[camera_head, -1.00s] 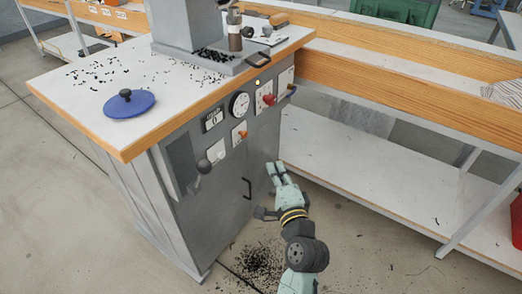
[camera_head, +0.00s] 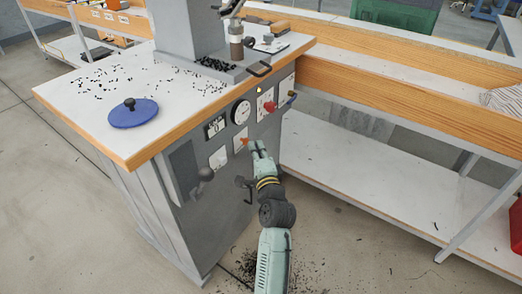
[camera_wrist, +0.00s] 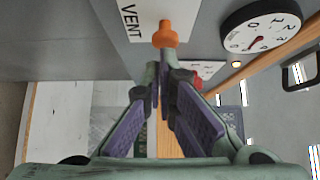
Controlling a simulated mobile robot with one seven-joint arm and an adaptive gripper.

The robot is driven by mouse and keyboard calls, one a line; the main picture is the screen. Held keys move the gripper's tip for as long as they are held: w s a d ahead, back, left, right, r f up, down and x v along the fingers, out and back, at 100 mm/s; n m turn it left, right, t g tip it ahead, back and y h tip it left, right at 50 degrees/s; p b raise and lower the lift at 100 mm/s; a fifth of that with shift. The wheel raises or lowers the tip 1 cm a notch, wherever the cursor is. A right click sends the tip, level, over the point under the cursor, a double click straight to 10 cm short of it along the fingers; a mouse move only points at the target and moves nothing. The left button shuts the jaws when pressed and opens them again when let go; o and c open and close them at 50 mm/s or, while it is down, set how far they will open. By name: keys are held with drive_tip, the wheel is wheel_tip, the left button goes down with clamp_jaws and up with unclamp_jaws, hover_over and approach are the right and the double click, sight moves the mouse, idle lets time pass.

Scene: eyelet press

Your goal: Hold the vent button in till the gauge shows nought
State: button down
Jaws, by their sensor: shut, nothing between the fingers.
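The orange vent button (camera_wrist: 165,35) stands out from a white plate marked VENT (camera_wrist: 130,18) in the wrist view. In the head view the button (camera_head: 242,142) shows small on the press front. My gripper (camera_head: 258,146) is shut and empty, its tips close to the button. In the wrist view the fingertips (camera_wrist: 161,72) lie just below the button; I cannot tell whether they touch it. The round white gauge (camera_head: 241,112) sits above the button in the head view. In the wrist view the gauge (camera_wrist: 262,27) shows a red needle, but its reading is unclear.
A counter (camera_head: 215,126) sits left of the gauge, and a red knob (camera_head: 269,105) to its right. A dark ball-ended lever (camera_head: 205,174) and a door handle (camera_head: 248,190) stick out lower down. A low shelf (camera_head: 370,180) is at right.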

drive_tip(key=shift+w+a+p, duration=0.7)
drive_tip(key=shift+a+p, duration=0.2)
drive_tip(key=shift+a, duration=0.45)
idle(2.0)
drive_tip(key=d+v, duration=0.1)
drive_tip(key=v, duration=0.6)
drive_tip(key=shift+s, duration=0.3)
drive_tip(key=shift+d, duration=0.1)
